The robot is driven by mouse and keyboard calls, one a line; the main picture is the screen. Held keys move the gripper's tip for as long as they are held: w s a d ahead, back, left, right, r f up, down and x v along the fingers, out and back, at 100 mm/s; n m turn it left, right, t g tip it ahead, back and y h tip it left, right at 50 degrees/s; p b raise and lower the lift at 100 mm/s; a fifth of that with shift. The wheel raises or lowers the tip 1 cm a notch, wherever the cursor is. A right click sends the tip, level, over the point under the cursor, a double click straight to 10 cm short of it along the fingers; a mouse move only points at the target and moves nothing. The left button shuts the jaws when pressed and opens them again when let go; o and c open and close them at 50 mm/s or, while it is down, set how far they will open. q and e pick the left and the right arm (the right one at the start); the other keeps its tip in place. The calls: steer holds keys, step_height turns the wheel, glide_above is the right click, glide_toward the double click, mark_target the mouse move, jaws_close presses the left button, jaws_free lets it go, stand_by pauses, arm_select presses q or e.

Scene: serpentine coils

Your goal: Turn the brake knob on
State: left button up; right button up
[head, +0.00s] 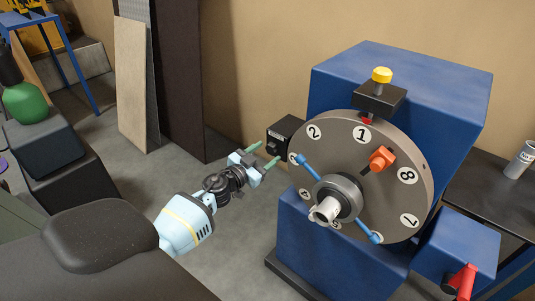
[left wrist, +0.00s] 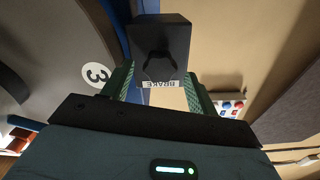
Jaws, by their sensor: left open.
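The brake box (head: 288,134) is a small black box on the left side of the blue machine, beside the numbered dial. In the left wrist view the dark brake knob (left wrist: 160,66) shows on the box's face, beside a white label reading BRAKE (left wrist: 161,84). My left gripper (head: 263,154) is open, with green fingers, just left of and slightly below the box. In the left wrist view the open fingers (left wrist: 158,82) are on either side of the label and knob. I cannot tell whether they touch the knob. My right gripper is not in view.
The grey numbered dial (head: 400,205) has an orange pointer (head: 381,159) and a blue-handled hub (head: 338,197) close right of my gripper. A red lever (head: 462,282) is at lower right.

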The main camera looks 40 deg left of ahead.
arm_select(q)
steer(key=shift+w, duration=0.65)
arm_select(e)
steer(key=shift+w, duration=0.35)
arm_select(q)
steer(key=shift+c, duration=0.3)
steer(key=c, duration=0.9)
steer(key=shift+c, duration=0.2)
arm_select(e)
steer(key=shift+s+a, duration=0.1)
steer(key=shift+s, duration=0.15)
